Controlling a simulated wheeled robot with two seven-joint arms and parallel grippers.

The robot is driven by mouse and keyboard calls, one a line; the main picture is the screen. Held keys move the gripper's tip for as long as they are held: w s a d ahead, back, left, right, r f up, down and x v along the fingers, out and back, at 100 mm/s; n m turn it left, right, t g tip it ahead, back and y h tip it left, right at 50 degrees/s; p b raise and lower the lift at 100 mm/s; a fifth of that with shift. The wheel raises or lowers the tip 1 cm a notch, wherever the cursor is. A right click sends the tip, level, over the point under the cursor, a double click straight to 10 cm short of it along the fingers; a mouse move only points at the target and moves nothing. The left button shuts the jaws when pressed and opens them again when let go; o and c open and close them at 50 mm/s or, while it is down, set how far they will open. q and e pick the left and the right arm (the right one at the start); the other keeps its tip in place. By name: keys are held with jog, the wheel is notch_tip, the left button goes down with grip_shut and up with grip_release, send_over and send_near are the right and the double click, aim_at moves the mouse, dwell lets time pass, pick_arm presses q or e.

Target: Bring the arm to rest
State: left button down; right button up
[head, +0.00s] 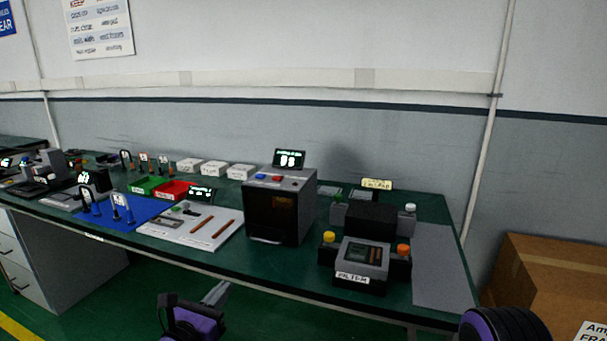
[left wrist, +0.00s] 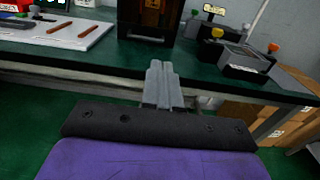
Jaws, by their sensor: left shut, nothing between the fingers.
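My left gripper (head: 217,292) shows at the bottom of the head view, in front of the bench and below its top. Its fingers are shut with nothing between them, and they show in the middle of the left wrist view (left wrist: 162,84). It is apart from everything on the bench. At the bottom right of the head view a dark rounded part with purple shows, likely mine. My right gripper is not in view.
A green bench (head: 280,258) carries a dark box-shaped device (head: 277,212), a grey machine with coloured knobs (head: 362,255), a white tray (head: 160,233) and a blue mat (head: 150,210). A cardboard box (head: 550,275) stands at the right. The floor before the bench is clear.

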pick_arm(q)
jog(key=s+f+m+g+y, duration=0.1)
jog(key=s+f+m+g, duration=0.1)
jog(key=s+f+m, duration=0.4)
jog(key=s+a+f+m+g+y, duration=0.1)
jog(key=s+f+m+g+y, duration=0.2)
jog(key=f, duration=0.5)
jog(key=s+f+m+g, duration=0.2)
jog(key=s+f+m, duration=0.1)
jog(key=f+m, duration=0.35)
jog(key=s+a+f+m+g+y, duration=0.1)
jog(key=s+a+f+m+g, duration=0.1)
jog(key=s, duration=0.6)
jog(key=s+a+f+m+g+y, duration=0.2)
jog(key=s+a+f+m, duration=0.2)
jog(key=s+a+f, duration=0.2)
jog(key=s+a+f+m+g+y, duration=0.2)
jog(key=s+a+f+m, duration=0.2)
jog(key=s, duration=0.5)
jog(key=shift+s+f+g, duration=0.3)
jog(key=shift+f+g, duration=0.1)
jog(key=shift+f, duration=0.1)
